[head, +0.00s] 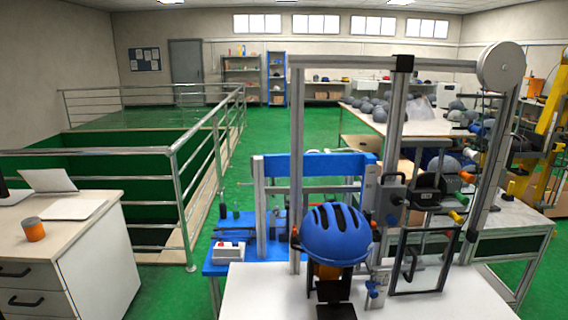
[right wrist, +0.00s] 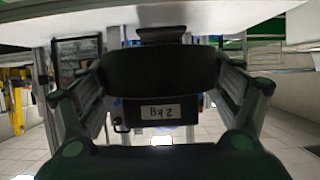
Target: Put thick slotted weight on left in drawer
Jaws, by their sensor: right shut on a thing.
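My right gripper (right wrist: 162,78) shows in the right wrist view, its two fingers on either side of a dark, thick, rounded weight (right wrist: 160,68). A label reading "2 kg" (right wrist: 163,112) shows upside down just below the weight's curved edge. The weight's slot cannot be made out. In the head view, a white desk at the left has drawers with dark handles: an upper drawer (head: 30,262) and a lower drawer (head: 50,298). Both drawer fronts look closed. Neither gripper shows in the head view, and the left gripper is in no frame.
A blue helmet (head: 337,236) sits in the drop tower frame (head: 296,130) on a white table (head: 250,295). A metal railing (head: 205,160) stands behind the desk. Green floor (head: 165,285) is free between desk and table.

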